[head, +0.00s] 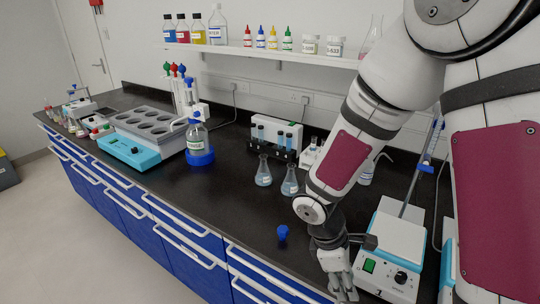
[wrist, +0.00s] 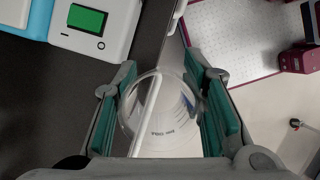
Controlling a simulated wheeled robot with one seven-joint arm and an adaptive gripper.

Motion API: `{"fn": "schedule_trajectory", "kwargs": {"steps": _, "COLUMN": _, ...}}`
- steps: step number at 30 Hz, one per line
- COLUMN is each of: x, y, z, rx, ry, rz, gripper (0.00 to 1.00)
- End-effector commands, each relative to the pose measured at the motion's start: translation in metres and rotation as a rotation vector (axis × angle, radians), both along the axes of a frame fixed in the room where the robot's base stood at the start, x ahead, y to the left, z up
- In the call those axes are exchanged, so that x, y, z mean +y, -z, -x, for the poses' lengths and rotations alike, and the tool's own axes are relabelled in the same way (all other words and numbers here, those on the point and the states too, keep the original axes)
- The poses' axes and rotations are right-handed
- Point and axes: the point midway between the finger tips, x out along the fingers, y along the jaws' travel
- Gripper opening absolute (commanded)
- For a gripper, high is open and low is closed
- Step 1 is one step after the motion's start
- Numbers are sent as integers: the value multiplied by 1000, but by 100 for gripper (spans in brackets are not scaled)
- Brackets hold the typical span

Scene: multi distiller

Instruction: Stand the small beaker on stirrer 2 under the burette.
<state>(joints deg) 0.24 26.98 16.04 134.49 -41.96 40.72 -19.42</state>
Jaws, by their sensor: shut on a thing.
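My gripper (head: 341,288) is low at the front edge of the bench in the head view. In the wrist view its teal-padded fingers (wrist: 165,112) are shut on a clear glass beaker (wrist: 160,118) with printed marks. I cannot make out the beaker in the head view. A white stirrer (head: 390,262) with a green switch, a black knob and what looks like a "1" stands just right of my gripper. A stirrer corner with a green switch (wrist: 87,20) also shows in the wrist view. A rod with a blue clamp (head: 427,167) rises behind. Stirrer 2 is not clearly identifiable; my arm hides much there.
Two conical flasks (head: 264,172) stand left of my arm, before a tube rack. A small blue object (head: 282,232) lies near the front edge. The black bench between is mostly clear.

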Motion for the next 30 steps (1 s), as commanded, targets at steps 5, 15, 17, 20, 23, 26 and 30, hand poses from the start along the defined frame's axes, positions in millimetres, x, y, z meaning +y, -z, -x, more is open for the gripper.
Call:
{"fn": "schedule_trajectory", "kwargs": {"steps": 5, "x": -5, "y": 2, "z": -31, "rx": 0, "ry": 269, "rz": -1, "gripper": 11}}
{"fn": "schedule_trajectory", "kwargs": {"steps": 15, "x": -5, "y": 3, "z": -95, "rx": 0, "ry": 859, "rz": -1, "gripper": 11}}
{"fn": "schedule_trajectory", "kwargs": {"steps": 17, "x": -4, "y": 2, "z": -107, "rx": 0, "ry": 963, "rz": -2, "gripper": 11}}
{"fn": "schedule_trajectory", "kwargs": {"steps": 20, "x": -2, "y": 1, "z": -125, "rx": 0, "ry": 1103, "rz": -1, "gripper": 11}}
{"fn": "schedule_trajectory", "kwargs": {"steps": 23, "x": 0, "y": 0, "z": -136, "rx": 1, "ry": 1194, "rz": -2, "gripper": 11}}
{"fn": "schedule_trajectory", "kwargs": {"steps": 26, "x": 0, "y": -1, "z": -142, "rx": 1, "ry": 1240, "rz": -1, "gripper": 11}}
{"fn": "schedule_trajectory", "kwargs": {"steps": 30, "x": 0, "y": -2, "z": -143, "rx": 1, "ry": 1255, "rz": 0, "gripper": 11}}
